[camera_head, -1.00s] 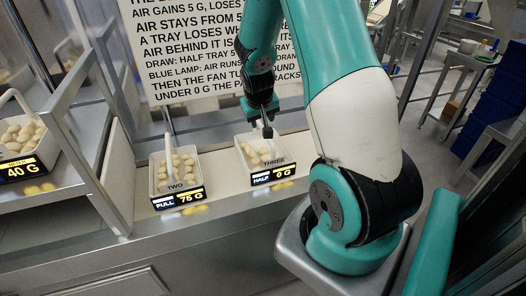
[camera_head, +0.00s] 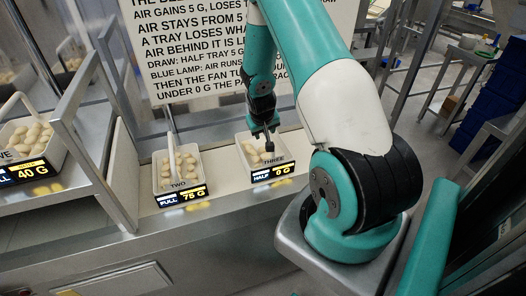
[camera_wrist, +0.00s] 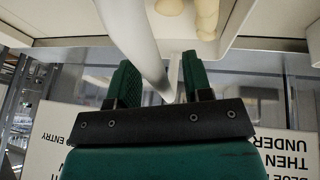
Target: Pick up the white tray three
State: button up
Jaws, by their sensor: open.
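White tray three (camera_head: 254,166) stands on the pale counter, upright, holding cream filled pasta pieces (camera_head: 258,157). The display in front of it reads HALF and 0 G. My gripper (camera_head: 265,137) points down over this tray from behind. In the wrist view my gripper (camera_wrist: 158,80) is open, and the tray's white curved handle (camera_wrist: 137,40) runs between its two dark green fingers. I cannot tell whether a finger touches the handle. The tray wall and a few pasta pieces (camera_wrist: 195,14) show at the top. In the head view the gripper mostly hides the handle.
White tray two (camera_head: 160,185) stands to the left with pasta, a handle and a FULL 75 G display. Another tray (camera_head: 45,157) with a 40 G display sits at far left beyond metal frame bars (camera_head: 85,150). A sign board (camera_head: 190,60) stands behind.

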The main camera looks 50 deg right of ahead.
jog(key=shift+f+b, duration=0.25)
jog(key=shift+b, duration=0.05)
dwell(0.4)
grip_shut()
